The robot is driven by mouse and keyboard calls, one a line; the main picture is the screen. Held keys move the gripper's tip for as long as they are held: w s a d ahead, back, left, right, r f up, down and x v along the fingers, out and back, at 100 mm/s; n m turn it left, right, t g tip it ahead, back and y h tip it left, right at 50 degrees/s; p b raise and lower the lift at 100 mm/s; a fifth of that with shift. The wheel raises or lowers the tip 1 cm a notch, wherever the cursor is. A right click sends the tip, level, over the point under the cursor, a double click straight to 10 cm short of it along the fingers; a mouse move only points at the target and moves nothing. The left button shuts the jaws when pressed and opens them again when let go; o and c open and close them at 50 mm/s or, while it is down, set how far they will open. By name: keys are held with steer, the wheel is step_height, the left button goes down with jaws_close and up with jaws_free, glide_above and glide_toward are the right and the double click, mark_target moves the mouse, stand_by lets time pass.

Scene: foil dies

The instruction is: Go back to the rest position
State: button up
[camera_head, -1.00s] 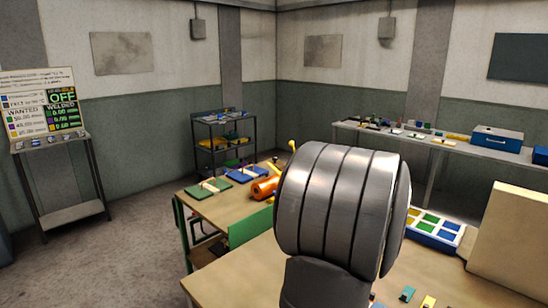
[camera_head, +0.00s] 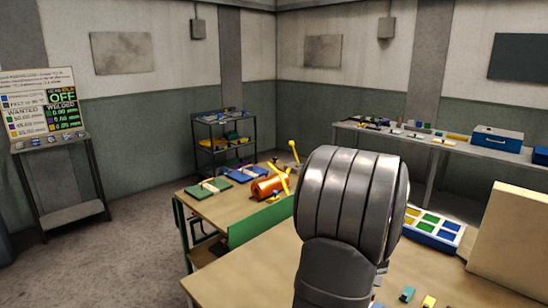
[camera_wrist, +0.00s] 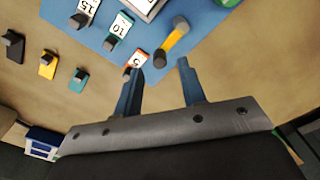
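My gripper (camera_wrist: 160,82) shows in the wrist view with its two blue fingers apart and nothing between them. It is above the wooden table (camera_wrist: 225,85) and a blue mat (camera_wrist: 205,38). In the head view my own grey arm link fills the middle and hides the gripper. A yellow bar with dark ends (camera_wrist: 173,42) lies on the mat ahead of the fingertips. An orange tile numbered 5 (camera_wrist: 136,60) is close to the left fingertip. A green tile numbered 10 (camera_wrist: 118,32) and a tile numbered 15 (camera_wrist: 88,8) lie farther left.
Black, yellow and teal pieces with dark knobs (camera_wrist: 48,64) stand on bare wood at left. In the head view, a tray with coloured compartments (camera_head: 432,228) and a beige panel (camera_head: 510,245) stand right. An orange cylinder with yellow handles (camera_head: 268,187) stands on the left bench.

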step_height(320, 180, down, 3)
steer(key=shift+f, duration=0.1)
steer(key=shift+s+d+m, duration=0.15)
steer(key=shift+s+m, duration=0.05)
steer(key=shift+m, duration=0.4)
steer(key=m, duration=0.2)
steer(key=s+m, duration=0.1)
steer(key=m, duration=0.1)
steer(key=shift+s+d, duration=0.15)
steer(key=shift+d, duration=0.25)
